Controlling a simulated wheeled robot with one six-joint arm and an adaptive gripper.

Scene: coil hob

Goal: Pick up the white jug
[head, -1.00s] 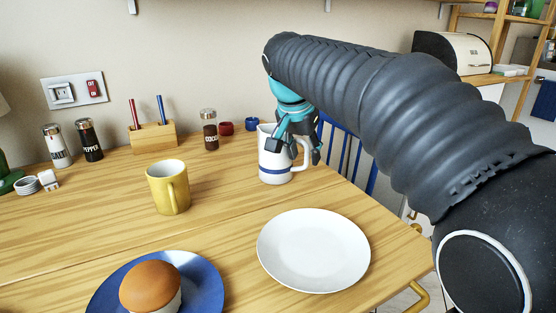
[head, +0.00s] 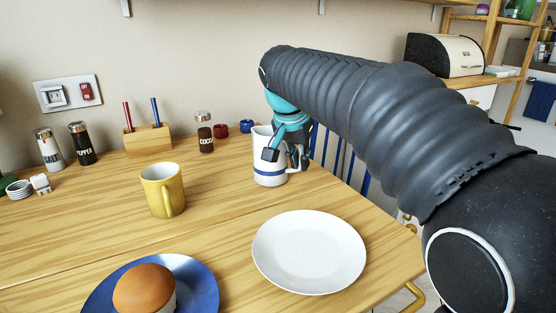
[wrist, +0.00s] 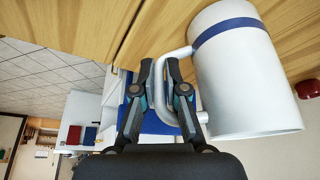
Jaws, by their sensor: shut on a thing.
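The white jug (head: 268,172) with a blue band stands upright on the wooden table (head: 215,218) in the head view, near the table's right edge. It fills the upper right of the wrist view (wrist: 243,85). My gripper (head: 285,158) reaches down to the jug's right side. In the wrist view my gripper (wrist: 159,72) is shut on the jug's handle, which runs between the two fingers. My fingers partly hide the jug's right side and handle in the head view. I cannot see any gap between the jug's base and the table.
A yellow mug (head: 162,190) stands left of the jug. A white plate (head: 309,252) lies in front. A blue plate (head: 203,287) holds a bun (head: 144,288). A cocoa shaker (head: 205,133) stands behind. A blue chair (head: 335,150) is beyond the right edge.

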